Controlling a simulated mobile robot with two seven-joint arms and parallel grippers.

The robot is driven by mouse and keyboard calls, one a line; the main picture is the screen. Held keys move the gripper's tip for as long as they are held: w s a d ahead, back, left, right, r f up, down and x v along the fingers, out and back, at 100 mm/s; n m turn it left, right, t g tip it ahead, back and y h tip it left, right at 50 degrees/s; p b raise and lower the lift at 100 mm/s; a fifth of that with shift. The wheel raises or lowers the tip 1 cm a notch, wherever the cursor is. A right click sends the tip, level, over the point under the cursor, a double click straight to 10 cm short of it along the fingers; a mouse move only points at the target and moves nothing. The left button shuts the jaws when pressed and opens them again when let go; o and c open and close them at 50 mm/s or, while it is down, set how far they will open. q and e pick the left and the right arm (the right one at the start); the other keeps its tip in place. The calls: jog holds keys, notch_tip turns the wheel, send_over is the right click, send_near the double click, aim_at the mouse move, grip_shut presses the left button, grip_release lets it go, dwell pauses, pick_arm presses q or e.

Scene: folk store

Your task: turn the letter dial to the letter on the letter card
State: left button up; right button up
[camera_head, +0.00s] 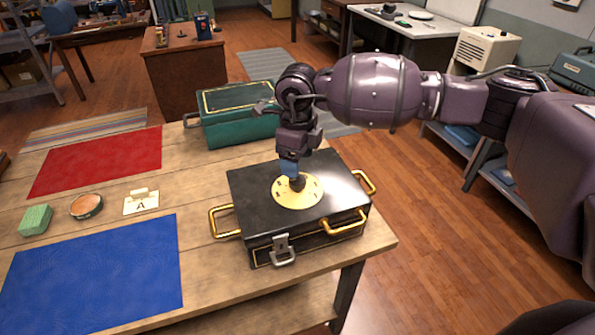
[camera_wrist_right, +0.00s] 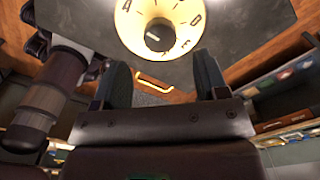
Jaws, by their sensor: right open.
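The letter card (camera_head: 141,203) stands on the table and shows the letter A. The letter dial (camera_head: 305,196) is a round brass plate with a dark knob on top of the black case (camera_head: 262,213). In the right wrist view the dial (camera_wrist_right: 135,30) shows letters around its rim, partly cut off by the top edge. Its knob (camera_wrist_right: 160,38) has a small white mark; I cannot tell which letter it points to. My right gripper (camera_head: 290,170) is over the dial, fingers pointing down. In the wrist view its fingers are apart and empty, the knob beyond their tips. My left gripper is not in view.
A green case (camera_head: 240,125) stands behind the black case. A red mat (camera_head: 97,160), a blue mat (camera_head: 95,275), a green block (camera_head: 36,220) and a round tin (camera_head: 87,206) lie to the left. The black case has brass handles (camera_head: 345,226) and a front latch (camera_head: 282,249).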

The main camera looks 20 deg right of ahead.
jog(key=shift+r, duration=2.45)
